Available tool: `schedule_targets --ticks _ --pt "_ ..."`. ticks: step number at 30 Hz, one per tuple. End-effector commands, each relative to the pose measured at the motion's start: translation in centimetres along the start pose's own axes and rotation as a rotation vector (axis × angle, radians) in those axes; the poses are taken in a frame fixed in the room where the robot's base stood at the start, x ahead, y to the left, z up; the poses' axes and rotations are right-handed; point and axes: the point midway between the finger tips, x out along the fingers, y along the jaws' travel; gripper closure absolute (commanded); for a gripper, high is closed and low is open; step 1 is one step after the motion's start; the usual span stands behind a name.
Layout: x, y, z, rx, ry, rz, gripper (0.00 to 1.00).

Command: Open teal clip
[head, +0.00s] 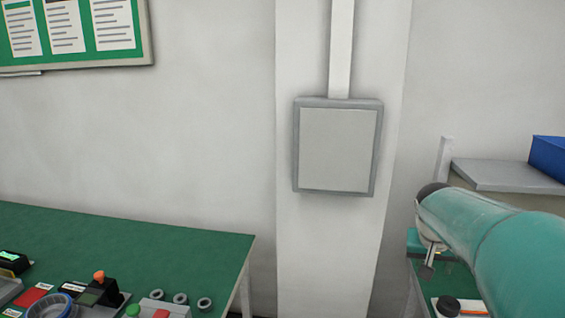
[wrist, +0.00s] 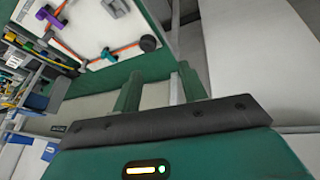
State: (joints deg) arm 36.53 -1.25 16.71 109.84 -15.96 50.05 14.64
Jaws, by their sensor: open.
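In the wrist view, a white board (wrist: 88,28) carries orange cable-like lengths. In the head view my teal arm covers much of the right bench.
The wrist view also shows a dark round part (wrist: 148,43) and a grey piece (wrist: 115,8) on the board. In the head view, a green bench (head: 130,235) with several small devices stands at left. A grey wall box (head: 338,150) hangs centrally. A blue bin (head: 548,155) is at right.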

Motion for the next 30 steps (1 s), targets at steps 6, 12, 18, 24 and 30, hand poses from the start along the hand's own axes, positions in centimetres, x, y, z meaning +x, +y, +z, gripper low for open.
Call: schedule_targets --ticks 6,12,18,24,30 --pt "-6.0 -4.9 7.4 -0.136 0.049 -0.074 0.58" --pt "-9.4 -7.6 14.8 -0.241 0.087 -0.182 0.58" --pt "-10.8 -9.1 21.5 -0.334 0.114 -0.31 0.58" --pt "-10.9 -9.5 24.2 -0.373 0.12 -0.369 0.58" --pt "-10.9 -9.5 24.3 -0.373 0.119 -0.371 0.58"
